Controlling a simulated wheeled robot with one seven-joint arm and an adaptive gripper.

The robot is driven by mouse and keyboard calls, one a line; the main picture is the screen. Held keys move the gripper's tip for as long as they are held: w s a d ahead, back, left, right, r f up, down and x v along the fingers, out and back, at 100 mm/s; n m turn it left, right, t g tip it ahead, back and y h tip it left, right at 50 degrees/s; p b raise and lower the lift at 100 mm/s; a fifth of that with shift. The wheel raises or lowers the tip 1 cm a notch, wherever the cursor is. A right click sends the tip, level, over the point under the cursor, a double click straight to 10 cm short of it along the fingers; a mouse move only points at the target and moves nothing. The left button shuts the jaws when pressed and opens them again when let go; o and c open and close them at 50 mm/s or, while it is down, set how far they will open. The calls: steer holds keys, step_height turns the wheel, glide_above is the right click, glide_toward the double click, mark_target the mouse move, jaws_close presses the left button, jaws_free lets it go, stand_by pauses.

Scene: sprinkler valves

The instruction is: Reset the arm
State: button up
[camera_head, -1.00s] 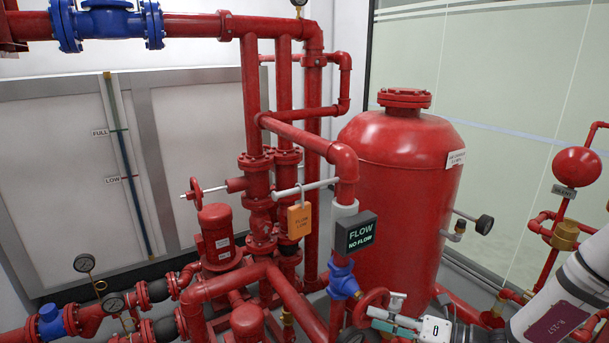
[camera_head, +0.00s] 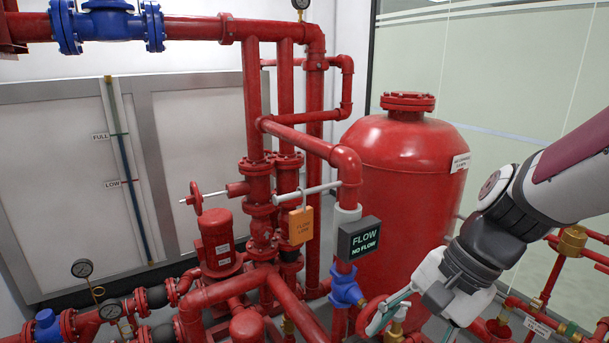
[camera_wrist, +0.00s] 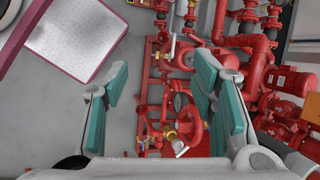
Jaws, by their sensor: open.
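My gripper (camera_head: 410,325) is at the lower right of the head view, in front of the red tank (camera_head: 405,165). It is open and nothing is held between its fingers. In the wrist view my gripper (camera_wrist: 162,95) shows two teal-padded fingers spread apart, with red pipes and a brass valve (camera_wrist: 171,137) visible beyond the gap. In the head view a red handwheel (camera_head: 368,316) is close to the left finger and partly hidden by it. Whether they touch I cannot tell.
A FLOW / NO FLOW sign (camera_head: 359,238) and an orange tag (camera_head: 301,226) hang on the pipes left of my gripper. A red motor (camera_head: 217,243) and several pipes fill the lower left. A glass wall (camera_head: 500,90) stands behind the tank.

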steer(key=s+d+r+n+t+h, duration=0.5)
steer(key=r+n, duration=0.4)
steer(key=shift+s+n+b, duration=0.25)
steer(key=shift+n+b, duration=0.15)
steer(key=shift+d, duration=0.2)
stand_by(1.0)
